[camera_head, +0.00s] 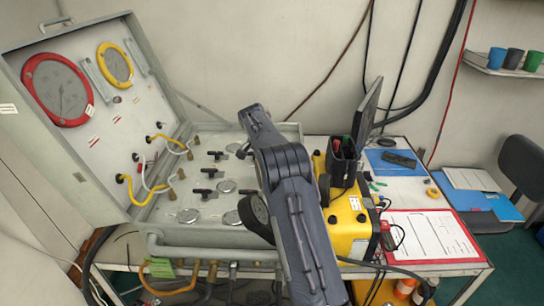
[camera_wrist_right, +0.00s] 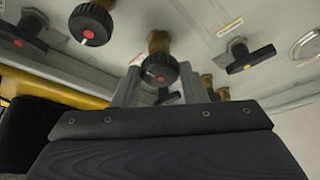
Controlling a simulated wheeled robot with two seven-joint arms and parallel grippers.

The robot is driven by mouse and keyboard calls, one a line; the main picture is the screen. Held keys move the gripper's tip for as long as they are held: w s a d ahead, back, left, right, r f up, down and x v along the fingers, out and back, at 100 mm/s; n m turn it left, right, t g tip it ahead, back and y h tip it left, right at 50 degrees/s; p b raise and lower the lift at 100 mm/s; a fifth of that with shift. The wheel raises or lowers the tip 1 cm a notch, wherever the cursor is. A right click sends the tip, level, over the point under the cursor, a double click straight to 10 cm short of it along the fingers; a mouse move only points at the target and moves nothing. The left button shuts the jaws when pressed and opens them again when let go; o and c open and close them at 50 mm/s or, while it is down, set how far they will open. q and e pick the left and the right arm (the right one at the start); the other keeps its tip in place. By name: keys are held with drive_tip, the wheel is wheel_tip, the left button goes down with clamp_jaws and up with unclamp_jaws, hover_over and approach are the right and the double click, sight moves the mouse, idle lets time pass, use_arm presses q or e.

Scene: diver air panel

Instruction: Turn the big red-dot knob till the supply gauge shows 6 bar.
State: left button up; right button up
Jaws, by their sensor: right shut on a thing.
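In the right wrist view, a round black knob with a red dot (camera_wrist_right: 157,70) on a brass stem sits between the two grey fingers of my right gripper (camera_wrist_right: 160,82), which is shut on it. In the head view my right arm covers this knob and the gripper. A large red-rimmed gauge (camera_head: 57,90) and a smaller yellow-rimmed gauge (camera_head: 114,64) are on the raised lid of the panel case. Their readings are too small to make out, and I cannot tell which is the supply gauge. My left gripper is not in view.
Another round black knob with a red dot (camera_wrist_right: 90,24) is close by at upper left, and a black lever handle (camera_wrist_right: 251,59) is to the right. Yellow hoses (camera_head: 130,188) rise on the panel's left side. A yellow case (camera_head: 350,222) stands right of the panel.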

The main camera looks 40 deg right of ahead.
drive_tip(key=shift+w+r+m+g+p, duration=0.1)
drive_tip(key=shift+m+g+p, duration=0.25)
drive_tip(key=shift+m, duration=0.65)
drive_tip(key=o, duration=1)
drive_tip(key=shift+c, duration=0.2)
drive_tip(key=b+v, duration=0.1)
drive_tip(key=v, duration=0.6)
drive_tip(key=shift+a+r, duration=0.2)
drive_tip(key=shift+r, duration=0.1)
